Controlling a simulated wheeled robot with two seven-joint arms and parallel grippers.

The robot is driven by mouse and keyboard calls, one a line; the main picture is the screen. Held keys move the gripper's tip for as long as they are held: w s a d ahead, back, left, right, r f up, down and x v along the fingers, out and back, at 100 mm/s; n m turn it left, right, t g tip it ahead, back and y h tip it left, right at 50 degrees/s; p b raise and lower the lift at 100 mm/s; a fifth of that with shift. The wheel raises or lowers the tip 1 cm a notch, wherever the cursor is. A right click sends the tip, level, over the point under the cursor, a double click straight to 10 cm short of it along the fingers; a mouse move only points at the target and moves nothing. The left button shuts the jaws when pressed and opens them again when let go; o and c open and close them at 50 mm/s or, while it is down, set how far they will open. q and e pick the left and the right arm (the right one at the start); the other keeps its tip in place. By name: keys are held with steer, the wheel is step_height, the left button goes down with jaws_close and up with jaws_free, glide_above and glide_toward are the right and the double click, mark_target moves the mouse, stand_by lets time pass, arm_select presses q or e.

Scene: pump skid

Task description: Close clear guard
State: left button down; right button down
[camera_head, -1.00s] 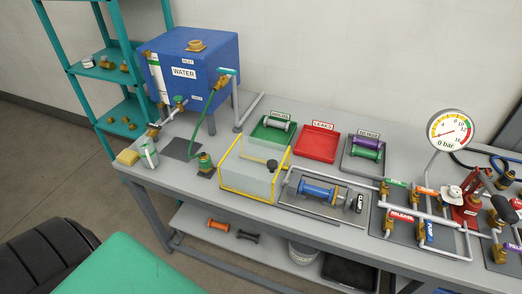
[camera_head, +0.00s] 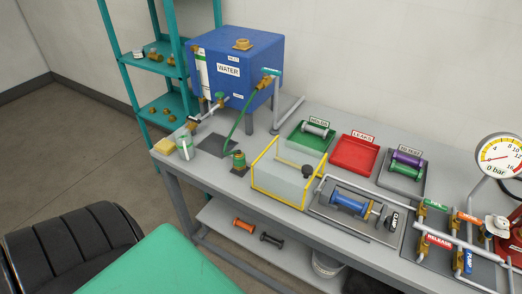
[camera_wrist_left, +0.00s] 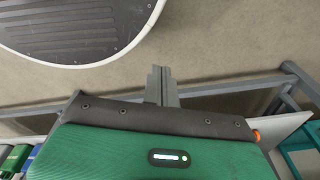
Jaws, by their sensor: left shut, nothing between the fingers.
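The clear guard (camera_head: 281,181) is a see-through box with yellow edges and a black knob (camera_head: 306,171) at its right side. It stands on the bench just left of the test fixture plate (camera_head: 332,212), which holds a blue cylinder (camera_head: 349,204) beside a black clamp label (camera_head: 394,220). The guard does not cover the blue cylinder. My left gripper (camera_wrist_left: 161,72) shows in the left wrist view as grey fingers shut together with nothing between them. My right gripper is not in view.
Green (camera_head: 303,143), red (camera_head: 355,154) and grey trays lie behind the guard. Pipes and valves (camera_head: 436,243) fill the right. A yellow sponge (camera_head: 179,148) lies near the left bench end.

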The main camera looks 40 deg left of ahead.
arm_select(q)
steer(key=w+d+r+b, duration=0.1)
steer(key=w+r+b, duration=0.1)
steer(key=w+r, duration=0.5)
steer(key=w+a+r+n+t+h+b, duration=0.15)
steer(key=w+r, duration=0.35)
steer(key=r, duration=0.7)
steer(key=w+r+n+t+b, duration=0.1)
steer(key=w+r+t+b, duration=0.2)
steer(key=r, duration=0.9)
steer(key=w+a+r+n+t, duration=0.4)
steer(key=w+a+r+n, duration=0.25)
steer(key=a, duration=0.35)
steer(key=w+a+r+n+t, duration=0.45)
steer(key=w+a+r, duration=0.2)
steer(key=a, duration=0.35)
steer(key=w+a+r+n+t, duration=0.4)
steer(key=w+a+r+n, duration=0.25)
steer(key=a, duration=0.35)
steer(key=w+d+p, duration=0.2)
steer(key=w+d, duration=0.2)
steer(key=w, duration=0.7)
steer(key=shift+d+f+m, duration=0.25)
steer(key=shift+m, duration=0.05)
